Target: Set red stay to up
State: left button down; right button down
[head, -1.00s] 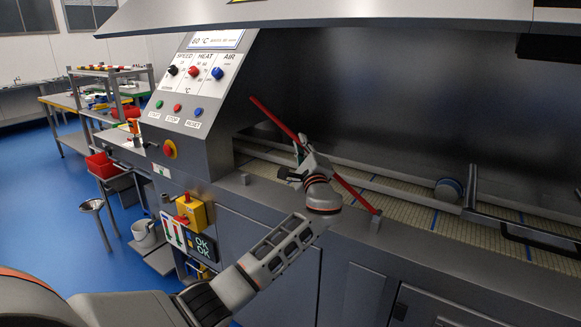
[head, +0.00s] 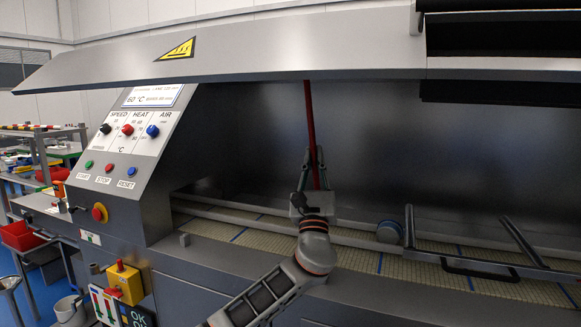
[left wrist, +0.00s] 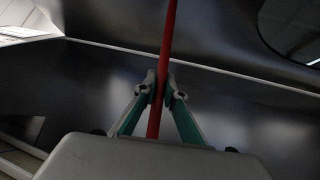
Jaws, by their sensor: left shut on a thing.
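The red stay (head: 310,112) is a thin red rod. In the head view it stands nearly upright in front of the machine's dark back wall, its top reaching the lower edge of the hood (head: 300,60). My left gripper (head: 315,165) is shut on the rod's lower part. The left wrist view shows the red stay (left wrist: 168,45) running up between the two fingertips of my left gripper (left wrist: 161,88). The rod's lower end is hidden behind the gripper and wrist. I cannot tell whether its top touches the hood. My right gripper is not in view.
The control panel (head: 125,135) stands at the left. A yellow box with a red button (head: 126,283) is lower left.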

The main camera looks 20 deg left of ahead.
pick_arm(q)
jog(key=shift+s+d+m+t+h, duration=0.15)
jog(key=shift+d+m+t+h, duration=0.25)
jog(key=shift+d+m+h, duration=1.65)
jog(key=shift+d+y, duration=0.25)
jog(key=shift+d, duration=0.05)
jog(key=c, duration=2.1)
grip_release()
jog(key=v, duration=1.2)
jog(key=shift+a, duration=0.1)
jog(key=shift+f, duration=0.1)
